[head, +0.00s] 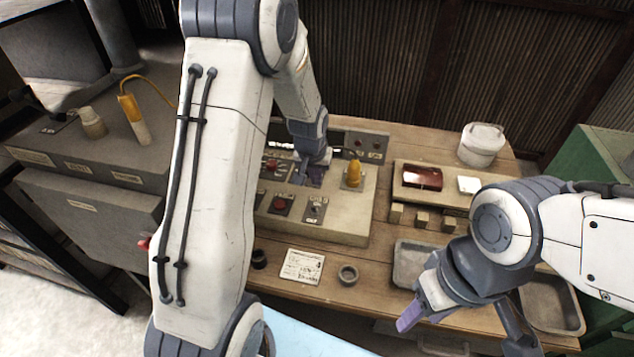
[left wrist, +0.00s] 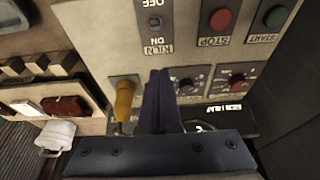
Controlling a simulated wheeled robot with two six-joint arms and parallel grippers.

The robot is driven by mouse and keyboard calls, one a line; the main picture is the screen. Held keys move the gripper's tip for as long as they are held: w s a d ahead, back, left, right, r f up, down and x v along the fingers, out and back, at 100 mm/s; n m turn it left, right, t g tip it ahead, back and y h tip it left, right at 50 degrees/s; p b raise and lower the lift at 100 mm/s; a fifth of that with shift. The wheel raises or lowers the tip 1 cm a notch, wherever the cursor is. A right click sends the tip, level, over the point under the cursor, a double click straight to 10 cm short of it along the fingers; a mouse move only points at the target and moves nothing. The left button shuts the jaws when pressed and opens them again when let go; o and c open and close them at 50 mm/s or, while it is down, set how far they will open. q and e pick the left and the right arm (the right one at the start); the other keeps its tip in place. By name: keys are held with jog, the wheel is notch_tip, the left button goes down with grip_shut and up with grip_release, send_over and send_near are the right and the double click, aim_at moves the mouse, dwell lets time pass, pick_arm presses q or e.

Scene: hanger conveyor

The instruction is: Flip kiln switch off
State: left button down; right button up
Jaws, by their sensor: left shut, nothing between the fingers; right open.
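The kiln switch (head: 315,208) is a small toggle on a grey plate on the sloped control panel, right of the red stop button (head: 281,203). In the left wrist view the kiln switch (left wrist: 155,22) shows upside down, with OFF at the top and ON below; I cannot tell which way its lever leans. My left gripper (head: 315,176) is shut and empty over the panel, behind the switch and apart from it. Its purple fingertips (left wrist: 159,75) point toward the switch plate. My right gripper (head: 462,326) is open and empty over the table's front right.
A yellow handle (head: 353,172) stands up on the panel beside my left gripper. A green start button (left wrist: 274,16) is next to stop. A wooden rack (head: 432,208) with samples, metal trays (head: 412,262) and a white pot (head: 481,146) occupy the table's right side.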

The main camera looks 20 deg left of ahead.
pick_arm(q)
jog(key=s+d+r+b, duration=0.1)
jog(key=s+r, duration=0.4)
jog(key=shift+r, duration=0.2)
jog(key=shift+s+d, duration=0.1)
jog(key=s+d+r+m+g+h, duration=0.1)
jog(key=s+d+r+m, duration=0.25)
jog(key=s+d, duration=0.65)
jog(key=s+d+r+m+g, duration=0.1)
jog(key=s+d+m, duration=0.5)
jog(key=s, duration=0.9)
jog(key=shift+d+r+g+h, duration=0.15)
jog(key=shift+d+g+h, duration=0.15)
jog(key=shift+d+g, duration=0.65)
jog(key=shift+d+t, duration=0.2)
jog(key=shift+t, duration=0.05)
